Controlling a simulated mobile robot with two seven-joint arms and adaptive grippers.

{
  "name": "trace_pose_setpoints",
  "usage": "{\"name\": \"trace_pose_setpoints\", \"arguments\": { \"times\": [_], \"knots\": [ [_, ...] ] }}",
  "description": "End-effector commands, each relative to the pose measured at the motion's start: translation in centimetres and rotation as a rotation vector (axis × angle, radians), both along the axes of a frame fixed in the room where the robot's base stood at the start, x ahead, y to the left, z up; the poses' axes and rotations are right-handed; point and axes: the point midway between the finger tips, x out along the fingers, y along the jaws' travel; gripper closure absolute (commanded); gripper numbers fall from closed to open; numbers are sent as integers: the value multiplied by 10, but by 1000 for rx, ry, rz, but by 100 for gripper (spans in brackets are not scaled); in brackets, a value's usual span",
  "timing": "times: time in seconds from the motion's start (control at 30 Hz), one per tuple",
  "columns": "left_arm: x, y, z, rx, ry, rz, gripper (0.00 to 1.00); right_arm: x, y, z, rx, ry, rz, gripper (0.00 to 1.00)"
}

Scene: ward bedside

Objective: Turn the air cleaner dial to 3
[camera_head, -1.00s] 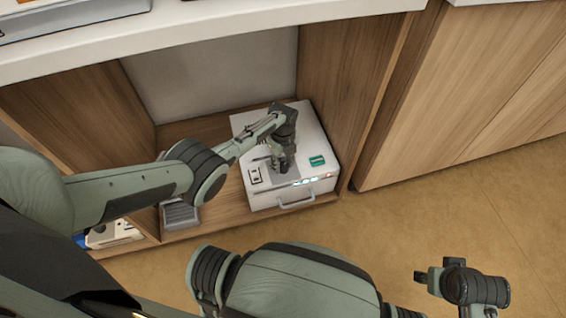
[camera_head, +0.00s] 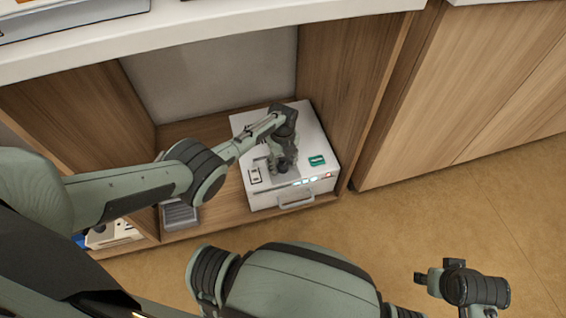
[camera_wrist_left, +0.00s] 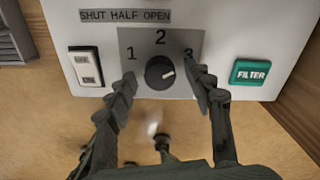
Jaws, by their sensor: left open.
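The air cleaner is a white box (camera_head: 244,124) in the wooden cabinet bay. In the left wrist view its round black dial (camera_wrist_left: 158,73) sits on a grey plate (camera_wrist_left: 128,42) marked 1, 2 and 3. In the head view this gripper (camera_head: 282,168) hides the dial. My right gripper (camera_head: 436,277) is over the floor at lower right.
A white rocker switch (camera_wrist_left: 87,67) is left of the dial and a green FILTER button (camera_wrist_left: 250,72) right of it. A handle (camera_head: 296,201) is on the box front. The white counter (camera_head: 230,48) overhangs the bay. A grey item (camera_head: 180,215) stands to the left.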

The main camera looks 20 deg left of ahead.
Motion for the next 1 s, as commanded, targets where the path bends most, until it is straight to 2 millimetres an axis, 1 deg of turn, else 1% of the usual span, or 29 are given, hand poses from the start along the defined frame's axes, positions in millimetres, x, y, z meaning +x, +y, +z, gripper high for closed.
{"name": "trace_pose_setpoints", "arguments": {
  "times": [0.23, 0.37, 0.47, 0.7, 0.8, 0.9, 1.0],
  "knots": [
    [1, 1, 5, 0, -3, 1, 48, 0, 0, 0, -1, 2, 3, 58],
    [2, 1, 19, 0, -5, 0, 48, 0, 0, 0, -1, 1, 2, 58],
    [0, 1, 33, 1, -5, 0, 48, 0, 0, 0, -1, 0, 2, 58],
    [1, 1, 84, 0, -5, -1, 48, 0, 0, 0, 0, 0, 1, 58],
    [1, 1, 101, 1, -3, 0, 48, 0, 0, 0, 0, 0, 1, 58],
    [1, 0, 112, -1, -2, 0, 48, 0, 0, 0, 0, 0, 1, 58],
    [0, 0, 118, 0, 0, 0, 48, 0, 0, 0, 0, 0, 1, 58]
  ]
}}
